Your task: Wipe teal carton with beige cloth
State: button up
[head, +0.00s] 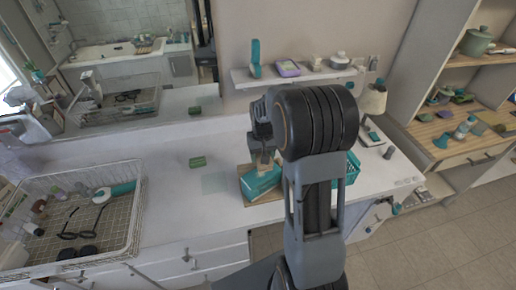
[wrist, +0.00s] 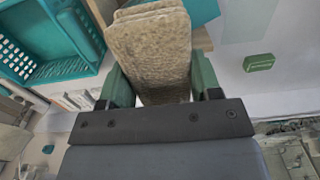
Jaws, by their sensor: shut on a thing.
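The teal carton (head: 262,183) lies on a small wooden board (head: 246,197) on the white counter. My gripper (head: 263,157) is just above it in the head view, partly hidden by my arm. In the wrist view the beige cloth (wrist: 152,45) is a thick folded pad between the green fingers of my gripper (wrist: 162,84), which are shut on it. A teal corner of the carton (wrist: 202,10) shows past the cloth's far end. The cloth hides the rest, and I cannot tell whether the two touch.
A teal basket (head: 352,166) stands close on the right. A green block (head: 198,161) lies on the counter to the left. A wire basket (head: 137,212) with bottles and glasses fills the left end. A shelf (head: 293,77) hangs behind. The counter between basket and board is mostly clear.

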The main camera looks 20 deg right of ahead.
aim_at(249, 181)
jog(key=shift+a, duration=0.1)
dwell(0.3)
jog(key=shift+s+f, duration=0.1)
jog(key=shift+f, duration=0.1)
jog(key=shift+f+b, duration=2.05)
jog(key=shift+f, duration=0.4)
jog(key=shift+a, duration=0.1)
jog(key=shift+s+a, duration=0.2)
jog(key=shift+a, duration=0.75)
jog(key=shift+s+a, duration=0.2)
jog(key=shift+a, duration=0.8)
jog(key=shift+s+a, duration=0.2)
jog(key=shift+a, duration=0.75)
jog(key=shift+f+b, duration=0.8)
jog(key=shift+f, duration=0.05)
